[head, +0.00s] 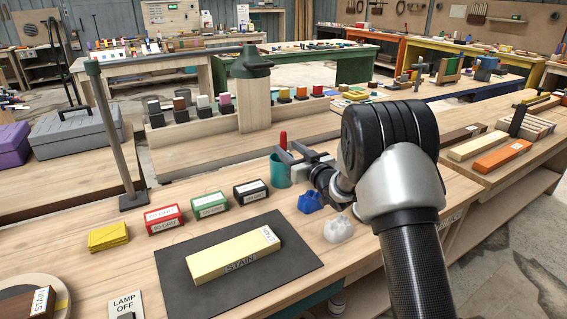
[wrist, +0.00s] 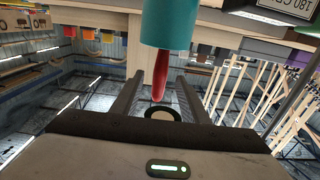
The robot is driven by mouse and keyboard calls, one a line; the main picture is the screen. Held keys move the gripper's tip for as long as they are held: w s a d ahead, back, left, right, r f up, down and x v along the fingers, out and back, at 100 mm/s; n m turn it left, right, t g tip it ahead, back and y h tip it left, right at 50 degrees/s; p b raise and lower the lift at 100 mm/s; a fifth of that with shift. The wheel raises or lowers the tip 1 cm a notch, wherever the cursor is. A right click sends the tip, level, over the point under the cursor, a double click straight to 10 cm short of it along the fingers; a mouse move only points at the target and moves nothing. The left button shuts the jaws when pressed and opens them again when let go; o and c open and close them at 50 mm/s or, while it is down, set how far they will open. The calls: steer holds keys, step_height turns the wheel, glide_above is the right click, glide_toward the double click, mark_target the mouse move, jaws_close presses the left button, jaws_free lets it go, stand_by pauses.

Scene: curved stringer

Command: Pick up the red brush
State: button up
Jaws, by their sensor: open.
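The red brush (head: 283,139) stands upright in a teal cup (head: 279,172) on the workbench, and only its red end shows above the rim. My gripper (head: 291,153) is level with the cup's top, open, with its fingers pointing left at the brush. In the wrist view, the red brush (wrist: 160,76) shows between the two spread fingers of my gripper (wrist: 159,80), with the teal cup (wrist: 170,22) at the top. The fingers do not appear to touch the brush. The lower part of the brush is hidden in the cup.
Black (head: 250,191), green (head: 208,205) and red (head: 164,219) labelled blocks stand left of the cup. A blue lump (head: 310,202) and a white lump (head: 338,229) lie below my gripper. A pale stain board (head: 222,260) lies on a dark mat (head: 292,262). A lamp post (head: 115,140) stands left.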

mark_target(285, 146)
steer(key=x, duration=0.3)
steer(key=shift+w+a, duration=0.2)
steer(key=shift+w, duration=0.15)
jaws_close()
